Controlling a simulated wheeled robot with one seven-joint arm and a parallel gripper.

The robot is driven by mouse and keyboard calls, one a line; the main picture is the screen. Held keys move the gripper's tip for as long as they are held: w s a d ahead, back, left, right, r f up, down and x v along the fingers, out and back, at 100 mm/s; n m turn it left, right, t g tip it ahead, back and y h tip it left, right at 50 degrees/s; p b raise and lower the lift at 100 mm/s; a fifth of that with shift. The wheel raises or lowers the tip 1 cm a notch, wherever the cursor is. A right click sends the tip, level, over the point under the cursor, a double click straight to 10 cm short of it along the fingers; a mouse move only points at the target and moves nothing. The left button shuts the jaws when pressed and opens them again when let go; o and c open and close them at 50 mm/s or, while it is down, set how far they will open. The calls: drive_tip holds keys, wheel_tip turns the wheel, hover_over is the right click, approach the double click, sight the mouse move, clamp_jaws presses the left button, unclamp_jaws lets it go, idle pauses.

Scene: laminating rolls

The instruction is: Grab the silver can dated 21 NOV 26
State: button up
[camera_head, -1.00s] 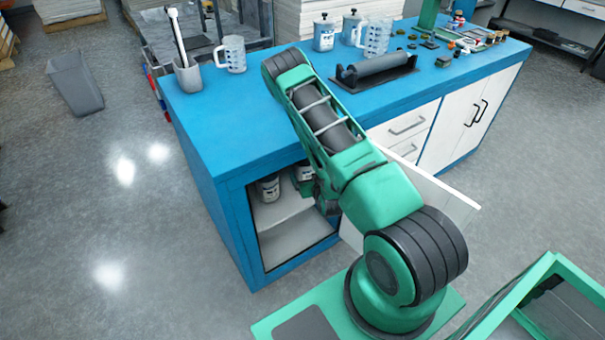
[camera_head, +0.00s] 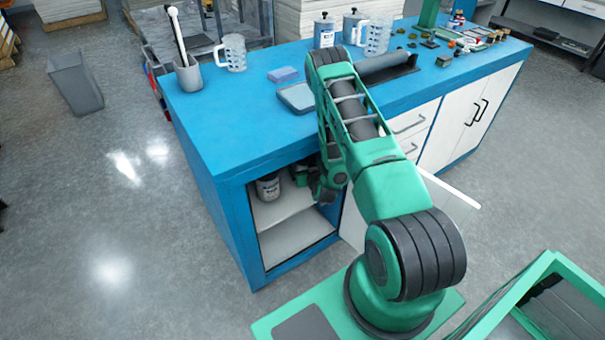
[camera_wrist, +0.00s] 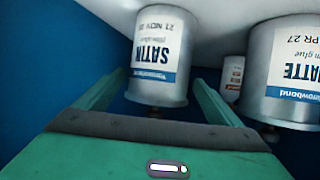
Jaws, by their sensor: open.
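The silver can labelled SATIN (camera_wrist: 158,60) shows upside down in the wrist view, with "21 NOV" and a partly hidden year on its white label. My gripper (camera_wrist: 153,103) is open, with one green finger on each side of the can's near end. I cannot tell whether either finger touches it. In the head view my gripper (camera_head: 304,174) reaches into the open cabinet, partly hidden by my arm. A can (camera_head: 268,187) stands on the cabinet shelf left of it; its date is unreadable there.
A second silver can, labelled MATTE with "APR 27" (camera_wrist: 285,75), is close on the right in the wrist view. A small white container (camera_wrist: 231,77) sits between the cans. The blue cabinet (camera_head: 240,215) has side walls close around my gripper; its open door (camera_head: 452,190) is at the right.

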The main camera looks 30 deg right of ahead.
drive_tip(key=shift+w+d, duration=0.15)
drive_tip(key=shift+w, duration=0.15)
drive_tip(key=c, duration=2.2)
